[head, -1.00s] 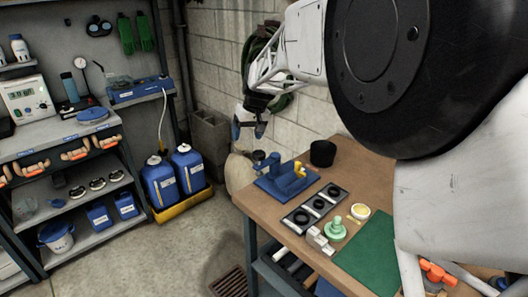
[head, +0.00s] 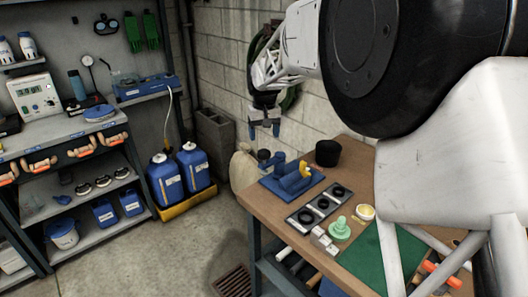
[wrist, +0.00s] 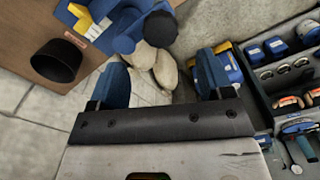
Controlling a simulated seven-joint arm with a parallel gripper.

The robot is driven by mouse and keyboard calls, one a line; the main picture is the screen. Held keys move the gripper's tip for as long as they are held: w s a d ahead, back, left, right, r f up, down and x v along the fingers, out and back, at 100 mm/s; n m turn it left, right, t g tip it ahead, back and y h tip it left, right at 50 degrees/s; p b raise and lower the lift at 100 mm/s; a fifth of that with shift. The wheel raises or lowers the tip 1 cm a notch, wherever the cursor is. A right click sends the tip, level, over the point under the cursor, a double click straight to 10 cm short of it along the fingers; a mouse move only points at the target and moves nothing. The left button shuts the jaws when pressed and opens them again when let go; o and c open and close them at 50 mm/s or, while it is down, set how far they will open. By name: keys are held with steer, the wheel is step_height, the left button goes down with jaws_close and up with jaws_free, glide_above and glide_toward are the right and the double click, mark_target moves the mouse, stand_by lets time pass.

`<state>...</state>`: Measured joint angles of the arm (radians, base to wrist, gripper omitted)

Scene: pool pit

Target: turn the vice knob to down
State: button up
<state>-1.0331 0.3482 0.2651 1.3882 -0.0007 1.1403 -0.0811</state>
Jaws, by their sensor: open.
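The blue vice (head: 296,179) sits at the left end of the wooden bench, with a yellow part on its jaw. Its dark round knob (head: 264,155) sticks out at the vice's back left end, towards the bench edge. In the wrist view the knob (wrist: 160,29) is at the top middle, in front of the blue vice body (wrist: 124,22). My gripper (head: 265,130) is open and empty, above the knob and apart from it. In the wrist view its two blue fingers (wrist: 163,76) are spread wide, with the knob beyond the gap between them.
A black cup (head: 328,153) stands right of the vice. A tray with black rings (head: 320,204), a green knobbed piece (head: 340,230) and a green mat (head: 370,255) lie nearer. Pale sacks (head: 244,167) stand behind the bench's left end.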

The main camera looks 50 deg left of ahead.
mark_target(264, 152)
steer(key=shift+f, duration=3.65)
steer(key=c, duration=0.9)
steer(key=shift+m, duration=0.4)
